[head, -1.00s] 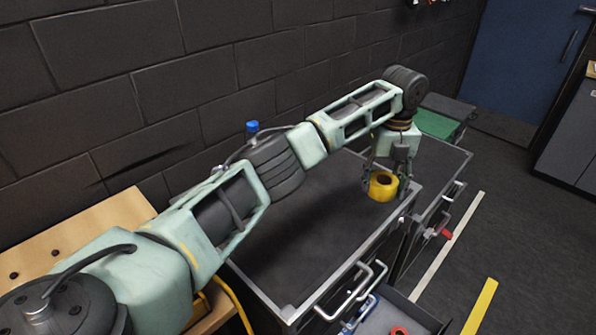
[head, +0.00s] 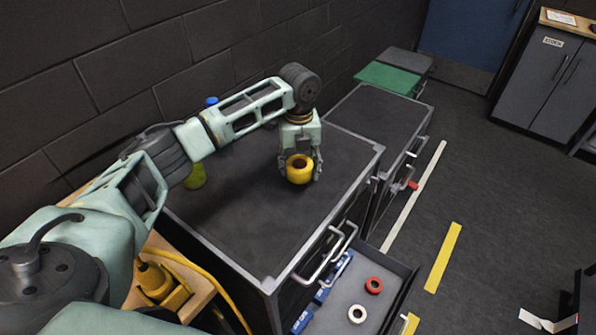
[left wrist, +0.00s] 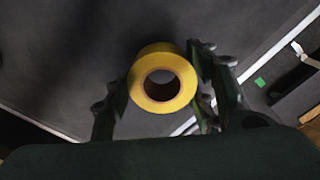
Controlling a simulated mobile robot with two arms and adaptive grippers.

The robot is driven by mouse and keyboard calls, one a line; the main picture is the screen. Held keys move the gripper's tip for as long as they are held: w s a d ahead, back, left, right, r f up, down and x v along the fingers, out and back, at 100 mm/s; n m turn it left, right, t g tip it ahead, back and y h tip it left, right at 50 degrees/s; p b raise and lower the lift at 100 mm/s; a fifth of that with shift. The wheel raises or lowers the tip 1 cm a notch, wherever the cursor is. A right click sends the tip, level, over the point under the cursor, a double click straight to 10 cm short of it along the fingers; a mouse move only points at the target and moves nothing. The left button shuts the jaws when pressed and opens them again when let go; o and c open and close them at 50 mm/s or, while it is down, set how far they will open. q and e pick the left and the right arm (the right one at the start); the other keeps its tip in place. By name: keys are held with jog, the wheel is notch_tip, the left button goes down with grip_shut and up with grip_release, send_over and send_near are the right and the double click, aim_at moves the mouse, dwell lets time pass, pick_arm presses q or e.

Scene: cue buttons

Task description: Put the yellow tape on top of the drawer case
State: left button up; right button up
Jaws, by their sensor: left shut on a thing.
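The yellow tape (head: 299,169) is a roll with a dark hole, held between the fingers of my left gripper (head: 301,165). In the left wrist view the tape (left wrist: 163,70) sits between both fingers of the gripper (left wrist: 165,85), its hole facing the camera. The gripper is shut on it, over the dark top of the drawer case (head: 245,235). I cannot tell whether the tape touches that top. My right gripper is not in view.
An open drawer (head: 393,283) at the front holds a red roll (head: 373,285), a white roll (head: 357,313) and blue items. A yellow-green object (head: 195,176) and a blue-capped item (head: 211,101) stand behind my left arm. A second case (head: 380,112) adjoins on the right.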

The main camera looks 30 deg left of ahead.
aim_at(298, 176)
pick_arm(q)
jog(key=shift+f, duration=0.45)
notch_tip(298, 176, down, 2)
jog(key=shift+f+p, duration=0.2)
jog(key=shift+p, duration=0.4)
jog(key=shift+f, duration=0.35)
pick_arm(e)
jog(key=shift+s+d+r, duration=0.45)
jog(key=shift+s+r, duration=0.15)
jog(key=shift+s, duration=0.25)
pick_arm(q)
jog(key=shift+f, duration=0.15)
jog(key=o, duration=1.2)
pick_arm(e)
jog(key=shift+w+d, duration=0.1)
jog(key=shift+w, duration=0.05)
pick_arm(q)
notch_tip(298, 176, up, 12)
jog(key=shift+r+b, duration=0.1)
jog(key=shift+b, duration=1.05)
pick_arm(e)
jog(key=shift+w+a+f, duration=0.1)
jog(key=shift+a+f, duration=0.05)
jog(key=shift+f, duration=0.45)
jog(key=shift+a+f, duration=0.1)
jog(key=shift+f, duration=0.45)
